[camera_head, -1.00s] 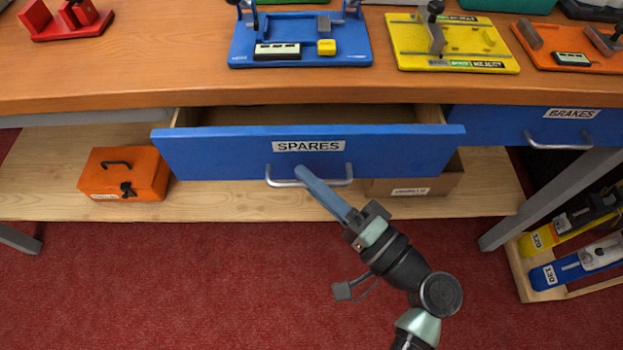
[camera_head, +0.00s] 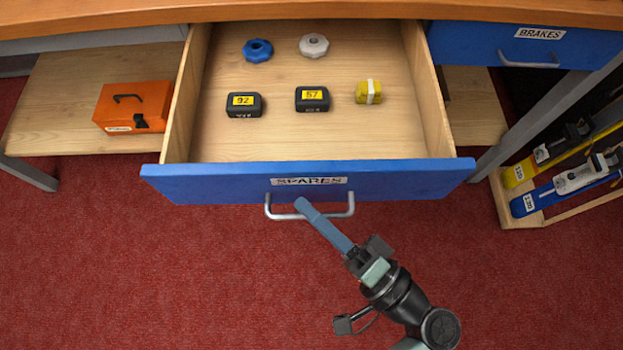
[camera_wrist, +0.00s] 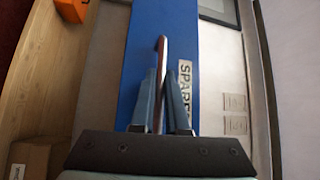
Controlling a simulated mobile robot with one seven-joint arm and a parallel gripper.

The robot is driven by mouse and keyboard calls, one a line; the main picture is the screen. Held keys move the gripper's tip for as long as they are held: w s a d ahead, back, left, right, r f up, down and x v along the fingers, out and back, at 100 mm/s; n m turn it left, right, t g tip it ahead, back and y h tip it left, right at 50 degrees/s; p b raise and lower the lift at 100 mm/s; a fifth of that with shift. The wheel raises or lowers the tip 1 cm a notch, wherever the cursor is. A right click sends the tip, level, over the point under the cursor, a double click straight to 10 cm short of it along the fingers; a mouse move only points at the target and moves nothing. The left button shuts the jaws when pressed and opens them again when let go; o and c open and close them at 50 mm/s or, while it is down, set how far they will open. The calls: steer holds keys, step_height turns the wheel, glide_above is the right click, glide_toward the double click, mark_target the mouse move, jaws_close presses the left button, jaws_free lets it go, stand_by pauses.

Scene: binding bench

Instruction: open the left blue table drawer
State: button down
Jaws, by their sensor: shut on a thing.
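The left blue drawer (camera_head: 220,184), labelled SPARES, stands well out from under the table, and its inside shows. Its silver bar handle (camera_head: 342,212) is on the front. My gripper (camera_head: 304,206) is shut on the handle, near its middle. In the wrist view, the handle (camera_wrist: 162,60) runs between the two fingers of my gripper (camera_wrist: 163,92), against the blue drawer front (camera_wrist: 148,22). The fingers hide part of the handle.
An orange case (camera_head: 134,106) sits on the lower shelf. The BRAKES drawer (camera_head: 490,48) is shut at right.

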steer(key=shift+s, duration=0.45)
steer(key=c, duration=0.9)
jaws_free()
steer(key=p+v, duration=0.1)
steer(key=v, duration=1.2)
